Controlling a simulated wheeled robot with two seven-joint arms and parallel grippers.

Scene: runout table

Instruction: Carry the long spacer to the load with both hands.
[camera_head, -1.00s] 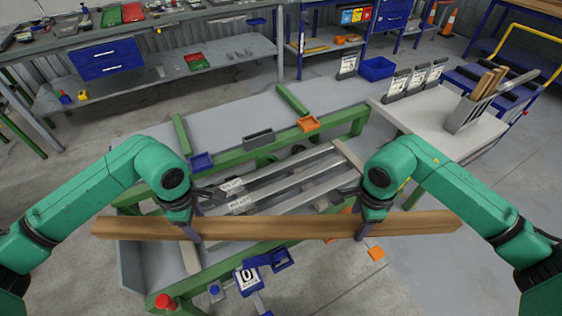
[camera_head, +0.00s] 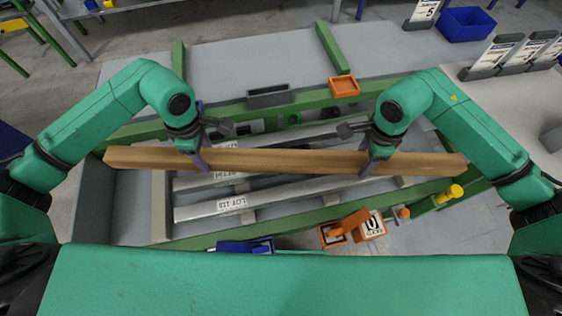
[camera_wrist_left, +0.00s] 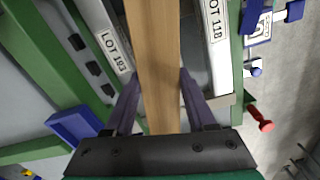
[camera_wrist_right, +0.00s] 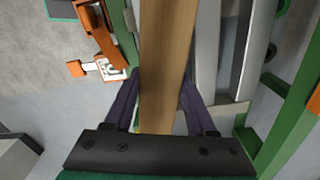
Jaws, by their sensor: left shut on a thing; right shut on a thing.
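The long spacer is a brown wooden beam (camera_head: 285,162) lying crosswise over the runout table (camera_head: 82,205). My left gripper (camera_head: 198,160) is shut on its left part and my right gripper (camera_head: 375,160) on its right part. The wrist views show the beam (camera_wrist_left: 152,50) (camera_wrist_right: 167,55) between the purple fingers of the left gripper (camera_wrist_left: 157,100) and right gripper (camera_wrist_right: 160,103). The load appears as several grey metal bars (camera_head: 290,192) with lot labels, beneath and in front of the beam. The beam hides parts of them; its height above them is unclear.
Green rails (camera_head: 240,112) edge the table. An orange tray (camera_head: 344,86) and a grey box (camera_head: 268,95) sit at the far rail. A numbered orange fixture (camera_head: 350,230), a blue fixture (camera_head: 245,245) and a yellow knob (camera_head: 455,191) are at the near side.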

